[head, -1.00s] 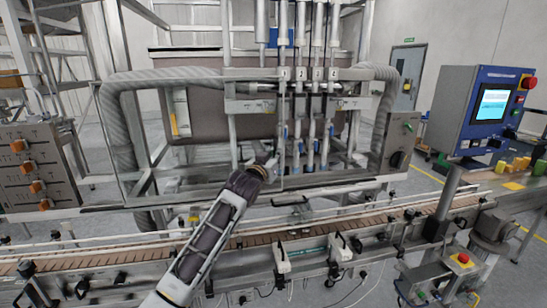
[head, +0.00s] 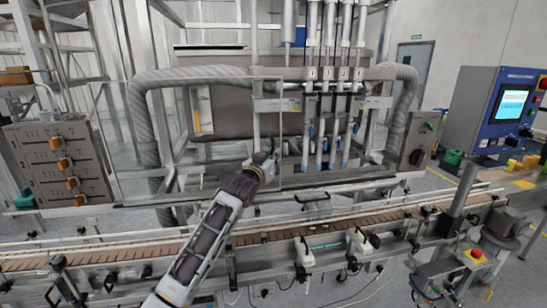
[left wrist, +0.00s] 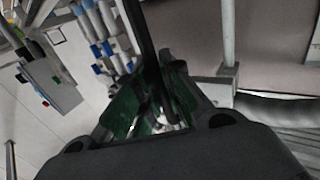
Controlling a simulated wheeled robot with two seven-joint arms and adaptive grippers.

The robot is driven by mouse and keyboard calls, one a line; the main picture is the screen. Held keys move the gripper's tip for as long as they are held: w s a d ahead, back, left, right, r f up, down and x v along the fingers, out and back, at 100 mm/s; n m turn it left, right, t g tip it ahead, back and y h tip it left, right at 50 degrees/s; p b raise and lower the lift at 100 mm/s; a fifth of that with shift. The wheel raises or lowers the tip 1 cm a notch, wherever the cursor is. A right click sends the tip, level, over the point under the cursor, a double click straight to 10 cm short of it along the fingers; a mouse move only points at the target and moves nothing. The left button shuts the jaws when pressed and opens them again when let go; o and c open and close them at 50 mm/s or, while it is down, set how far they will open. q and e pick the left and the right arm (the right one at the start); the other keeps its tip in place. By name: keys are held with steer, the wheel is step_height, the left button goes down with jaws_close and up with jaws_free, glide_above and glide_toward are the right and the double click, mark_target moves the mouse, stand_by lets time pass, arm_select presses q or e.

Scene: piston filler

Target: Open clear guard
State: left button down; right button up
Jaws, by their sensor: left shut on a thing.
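The clear guard (head: 281,135) is nearly invisible against the filling machine; a thin upright edge shows left of the nozzles, and its full outline is hard to make out. My left gripper (head: 264,163) is at the machine's front, beside this edge and above the conveyor. In the left wrist view, its green-padded fingers (left wrist: 152,112) are closed around a dark upright bar (left wrist: 143,40). I cannot tell for certain whether that bar is the guard's handle or its edge. The fingertips are small and partly hidden in the head view. My right gripper is out of view.
Several filling nozzles (head: 325,130) stand behind and right of the gripper. The conveyor (head: 330,222) runs across below. A control box (head: 62,165) is at left, and a blue screen panel (head: 505,110) at right. Grey hoses (head: 143,115) flank the machine.

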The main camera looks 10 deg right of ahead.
arm_select(q)
steer(key=c, duration=1.5)
jaws_free()
steer(key=shift+s, duration=0.1)
steer(key=shift+v, duration=5.9)
steer(key=shift+a+f, duration=0.1)
